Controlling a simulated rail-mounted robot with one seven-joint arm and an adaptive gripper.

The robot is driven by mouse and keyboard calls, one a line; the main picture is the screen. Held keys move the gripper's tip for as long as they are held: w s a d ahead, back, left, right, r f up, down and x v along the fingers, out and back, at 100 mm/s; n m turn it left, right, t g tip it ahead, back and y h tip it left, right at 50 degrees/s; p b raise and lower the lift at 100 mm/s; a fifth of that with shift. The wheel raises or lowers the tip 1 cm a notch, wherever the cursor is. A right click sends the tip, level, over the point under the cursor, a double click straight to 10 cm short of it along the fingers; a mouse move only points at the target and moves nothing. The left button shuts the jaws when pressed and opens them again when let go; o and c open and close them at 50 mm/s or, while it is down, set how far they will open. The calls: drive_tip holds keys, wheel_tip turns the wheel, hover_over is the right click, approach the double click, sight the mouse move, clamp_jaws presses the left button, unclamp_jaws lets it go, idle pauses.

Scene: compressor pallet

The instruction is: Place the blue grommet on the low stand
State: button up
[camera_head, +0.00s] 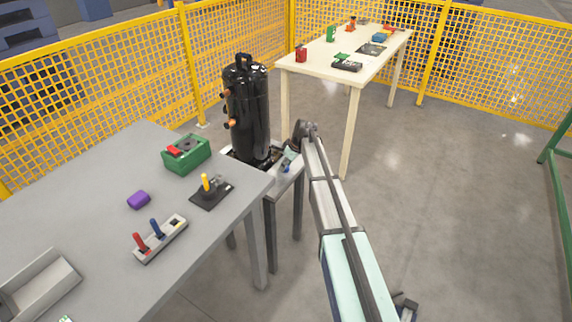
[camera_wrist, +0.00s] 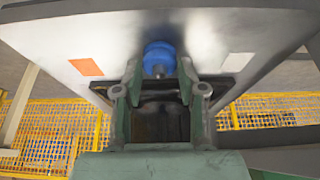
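The blue grommet (camera_wrist: 160,58) shows in the wrist view at the tips of my gripper (camera_wrist: 160,78), against the pale grey top of the low stand (camera_wrist: 205,35). Whether it rests on that top is hard to tell. My gripper's two fingers stand apart on either side of the grommet, with a narrow gap visible at the left. In the head view my gripper (camera_head: 291,156) is over the right part of the low stand (camera_head: 284,185), and the grommet is a small blue spot (camera_head: 286,169) below it. My wrist partly hides this area.
A tall black compressor (camera_head: 249,115) stands at the left of the low stand, close to my gripper. Orange (camera_wrist: 86,67) and white (camera_wrist: 238,66) patches mark the stand top. The grey table (camera_head: 90,200) is at the left; a cream table (camera_head: 345,65) is behind.

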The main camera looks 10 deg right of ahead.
drive_tip(key=shift+o, duration=0.7)
drive_tip(key=shift+r, duration=0.2)
drive_tip(key=b+v, duration=0.1)
drive_tip(key=v, duration=1.1)
drive_tip(key=s+a+f+m+g+h, duration=0.1)
drive_tip(key=s+a+f+m+g, duration=0.15)
drive_tip(key=s+f, duration=1.25)
drive_tip(key=s+a+f+m+g, duration=0.1)
drive_tip(key=s+f+m+g, duration=0.15)
drive_tip(key=s+f, duration=1.25)
drive_tip(key=s+f+m+g+h, duration=0.1)
drive_tip(key=s+f, duration=0.4)
drive_tip(key=s, duration=1.4)
drive_tip(key=s+f+m+g+h, duration=0.1)
drive_tip(key=s+f+m+g, duration=0.2)
drive_tip(key=s, duration=1.5)
wheel_tip(320, 180, down, 3)
drive_tip(key=shift+s+f+m+g, duration=0.1)
drive_tip(key=shift+s+m+g, duration=0.2)
drive_tip(key=shift+s+g, duration=0.1)
